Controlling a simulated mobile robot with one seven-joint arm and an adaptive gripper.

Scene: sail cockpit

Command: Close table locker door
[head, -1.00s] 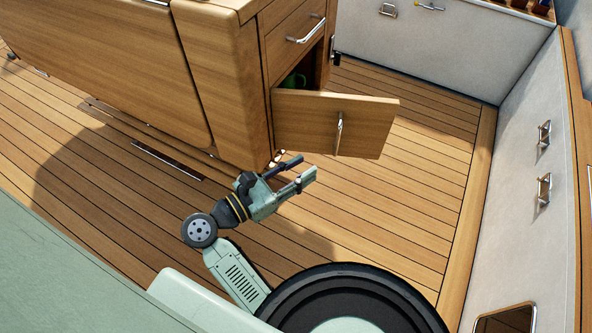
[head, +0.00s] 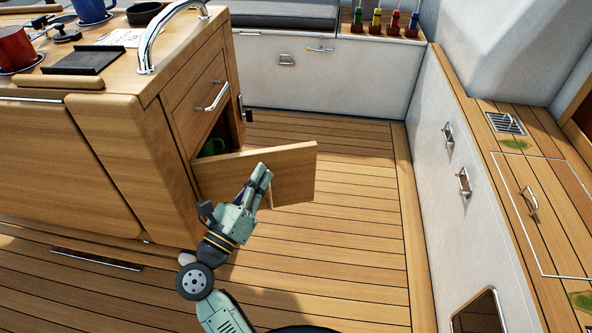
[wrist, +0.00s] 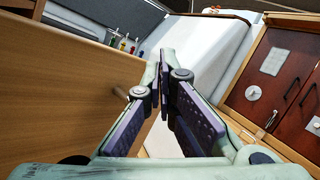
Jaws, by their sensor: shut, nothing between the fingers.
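The table locker door (head: 291,172) is a wooden panel on the end of the wooden table (head: 120,150), standing open and swung out to the right.
A drawer with a metal handle (head: 212,96) is above the locker. Mugs and other items stand on the table top. A white bench wall with handles (head: 463,181) runs along the right. The plank floor (head: 345,240) between is clear.

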